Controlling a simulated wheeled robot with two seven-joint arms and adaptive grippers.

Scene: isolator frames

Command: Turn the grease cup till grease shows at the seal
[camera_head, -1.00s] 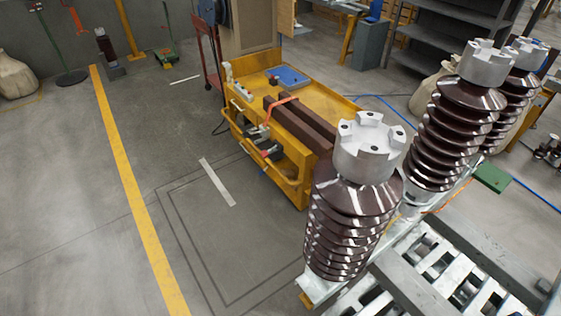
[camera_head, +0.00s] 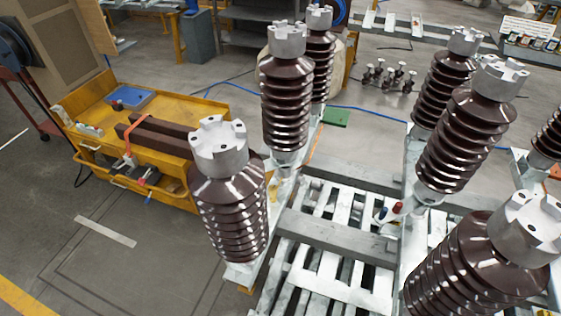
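No grease cup or seal can be made out in the head view. Several brown ribbed insulators with pale metal caps stand upright on a grey metal frame. One insulator (camera_head: 228,205) is near the middle, another (camera_head: 287,105) is behind it, and a large one (camera_head: 480,255) is at the lower right. A further insulator (camera_head: 462,140) stands behind that one. Small red and blue items (camera_head: 390,211) sit on the frame between the insulators, too small to identify. Neither of my grippers is in view.
A yellow cart (camera_head: 150,115) with a blue box (camera_head: 130,97) and brown bars stands left of the insulators. The slatted metal frame (camera_head: 330,237) fills the lower middle. Bare floor (camera_head: 110,265) lies at the lower left. A green plate (camera_head: 335,117) lies behind the frame.

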